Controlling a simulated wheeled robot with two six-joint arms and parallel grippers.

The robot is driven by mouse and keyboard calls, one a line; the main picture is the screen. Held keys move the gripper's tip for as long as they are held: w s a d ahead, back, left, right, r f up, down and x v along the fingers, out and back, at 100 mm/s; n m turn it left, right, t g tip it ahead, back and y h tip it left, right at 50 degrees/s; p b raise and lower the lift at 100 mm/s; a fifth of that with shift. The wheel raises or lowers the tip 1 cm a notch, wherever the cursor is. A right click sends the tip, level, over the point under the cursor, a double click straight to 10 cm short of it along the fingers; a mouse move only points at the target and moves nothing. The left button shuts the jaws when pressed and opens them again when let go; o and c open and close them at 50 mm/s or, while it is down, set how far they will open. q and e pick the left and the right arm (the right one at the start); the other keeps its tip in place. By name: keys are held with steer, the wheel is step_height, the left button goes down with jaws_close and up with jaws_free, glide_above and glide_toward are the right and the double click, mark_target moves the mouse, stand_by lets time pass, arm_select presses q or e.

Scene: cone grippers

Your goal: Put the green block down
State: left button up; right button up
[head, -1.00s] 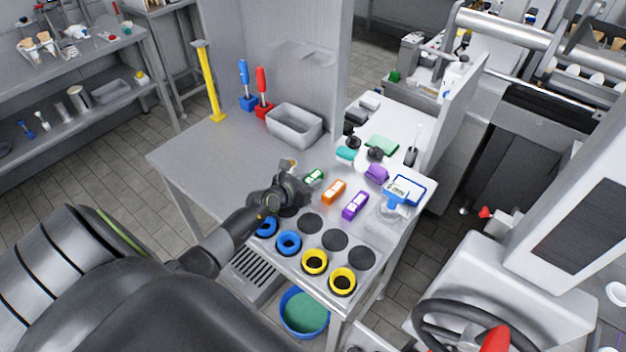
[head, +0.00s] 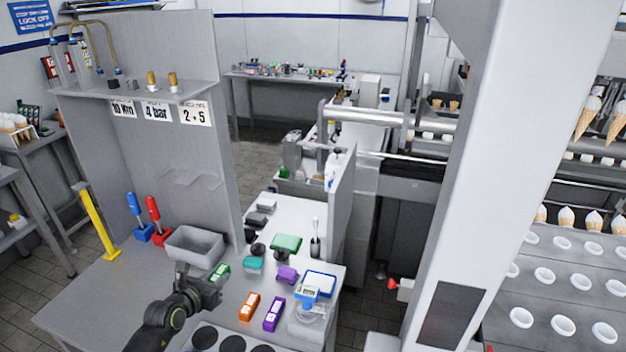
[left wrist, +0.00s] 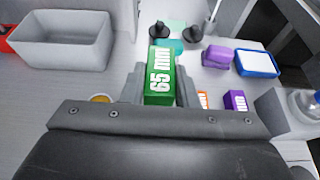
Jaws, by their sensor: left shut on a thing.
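The green block (head: 219,271) is at the end of my left gripper (head: 213,281) in the head view. In the left wrist view the green block (left wrist: 159,78), marked "65 mm", sits between the two fingers of my left gripper (left wrist: 160,92), which is shut on it. I cannot tell whether its underside touches the table. An orange block (head: 249,305) and a purple block (head: 273,314) lie to its right on the grey table (head: 85,310). My right gripper is not in view.
A grey bin (head: 195,257) stands just behind the green block. Red (head: 154,213) and blue (head: 133,218) handled tools stand left of it, near a yellow post (head: 97,222). Dark round spots (head: 205,338) are at the front. The table's left part is bare.

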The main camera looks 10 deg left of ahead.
arm_select(q)
steer(key=shift+s+d+r+b, duration=0.1)
steer(key=shift+d+r+b, duration=0.1)
steer(key=shift+d+b, duration=0.3)
steer(key=s+d+r+m+g+h+b, duration=0.3)
steer(key=s+d+m+h+b, duration=0.2)
steer(key=s+d, duration=0.3)
steer(key=s+d+r+m+g+h+b, duration=0.2)
steer(key=s+d+r+m+h+b, duration=0.2)
steer(key=s+d, duration=0.5)
steer(key=shift+s+d+m+g+h+b, duration=0.25)
steer(key=shift+m+g+h+b, duration=0.2)
steer(key=shift+b, duration=0.2)
